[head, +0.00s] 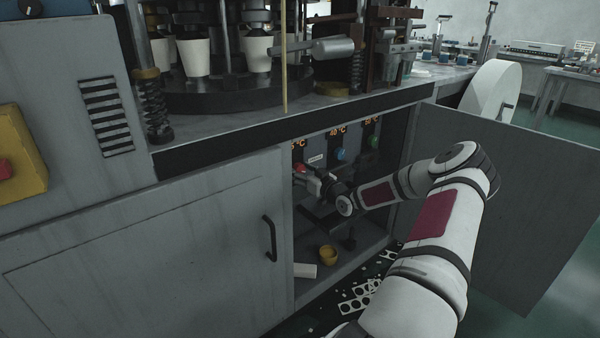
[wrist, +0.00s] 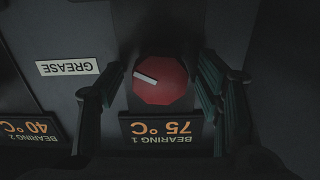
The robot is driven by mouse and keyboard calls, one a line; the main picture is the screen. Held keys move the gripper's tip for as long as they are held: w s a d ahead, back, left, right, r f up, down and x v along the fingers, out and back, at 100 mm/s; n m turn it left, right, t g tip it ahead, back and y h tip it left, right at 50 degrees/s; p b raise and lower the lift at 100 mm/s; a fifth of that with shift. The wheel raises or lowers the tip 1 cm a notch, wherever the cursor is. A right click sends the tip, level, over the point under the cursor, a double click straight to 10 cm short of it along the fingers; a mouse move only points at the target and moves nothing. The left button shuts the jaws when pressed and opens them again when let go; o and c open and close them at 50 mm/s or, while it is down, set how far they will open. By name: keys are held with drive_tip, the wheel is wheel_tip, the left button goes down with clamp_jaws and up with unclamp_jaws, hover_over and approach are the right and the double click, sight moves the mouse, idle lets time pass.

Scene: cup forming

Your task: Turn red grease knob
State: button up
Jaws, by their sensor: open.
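The red grease knob (wrist: 160,82) fills the middle of the wrist view, a faceted disc with a white pointer line toward its left edge. In the head view the red knob (head: 301,168) shows small inside the open cabinet, partly covered by my gripper (head: 310,177). In the wrist view my gripper (wrist: 160,90) is open, with one finger on each side of the knob. A gap shows on the left side; whether the right finger touches the knob I cannot tell. A GREASE label (wrist: 67,68) appears upside down beside it, and a display (wrist: 161,132) below reads 75 °C, BEARING 1.
A blue knob (head: 341,154) and a green knob (head: 374,142) sit on the same panel to the right. The open cabinet door (head: 520,200) stands right of my arm. A yellow cup (head: 328,254) sits on the cabinet floor. The closed door (head: 150,250) is on the left.

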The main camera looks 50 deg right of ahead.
drive_tip(key=shift+c, duration=0.6)
drive_tip(key=c, duration=1.1)
drive_tip(key=shift+o, duration=0.2)
drive_tip(key=shift+m, duration=0.3)
drive_tip(key=m, duration=0.3)
drive_tip(key=shift+p, duration=0.3)
drive_tip(key=shift+d+m+p, duration=0.15)
drive_tip(key=shift+m+p, duration=0.25)
drive_tip(key=shift+m, duration=1.9)
drive_tip(key=o, duration=1.2)
